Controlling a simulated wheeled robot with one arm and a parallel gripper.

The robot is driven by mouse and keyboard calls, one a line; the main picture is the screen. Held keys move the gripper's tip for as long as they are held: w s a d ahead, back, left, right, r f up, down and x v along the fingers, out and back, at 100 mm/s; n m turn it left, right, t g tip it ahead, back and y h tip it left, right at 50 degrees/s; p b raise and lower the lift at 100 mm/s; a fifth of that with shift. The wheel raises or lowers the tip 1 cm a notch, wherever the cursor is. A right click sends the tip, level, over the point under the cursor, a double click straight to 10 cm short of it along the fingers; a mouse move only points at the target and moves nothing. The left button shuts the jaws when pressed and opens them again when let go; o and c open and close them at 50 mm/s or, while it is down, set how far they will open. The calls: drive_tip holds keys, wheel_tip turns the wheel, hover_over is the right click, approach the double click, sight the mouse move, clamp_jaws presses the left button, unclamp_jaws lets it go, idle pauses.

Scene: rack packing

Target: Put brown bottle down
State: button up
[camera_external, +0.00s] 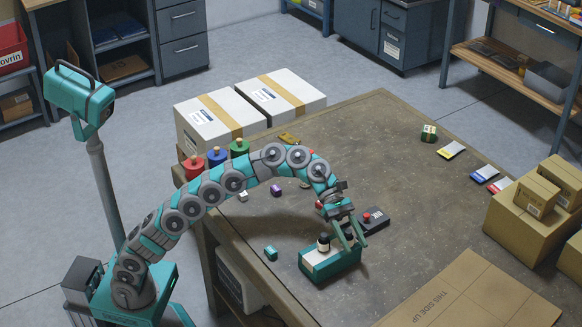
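A teal and white rack (338,268) stands on the table near its left front edge. A small dark-topped bottle (323,243) stands upright in the rack's left part. My gripper (353,246) points down over the rack's right end, to the right of that bottle. Something small and dark shows between its teal fingers, but I cannot tell whether it is the brown bottle or whether the fingers touch it. The fingers partly hide that end of the rack.
A dark box with a red button (375,220) lies just right of my gripper. A teal block (271,253) lies left of the rack. Red (194,168), blue and green flasks and white cartons (225,125) stand behind. Flat cardboard (470,295) lies in front; the table's middle right is clear.

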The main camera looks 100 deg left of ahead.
drive_tip(key=shift+o, duration=0.3)
drive_tip(key=shift+r, duration=0.1)
drive_tip(key=shift+s+a+r, duration=0.1)
drive_tip(key=shift+a+r, duration=0.05)
drive_tip(key=shift+r, duration=0.05)
drive_tip(key=p+v, duration=0.1)
drive_tip(key=v, duration=1)
drive_tip(key=shift+s+a, duration=0.2)
drive_tip(key=shift+a, duration=0.05)
drive_tip(key=shift+r, duration=0.1)
idle(1.4)
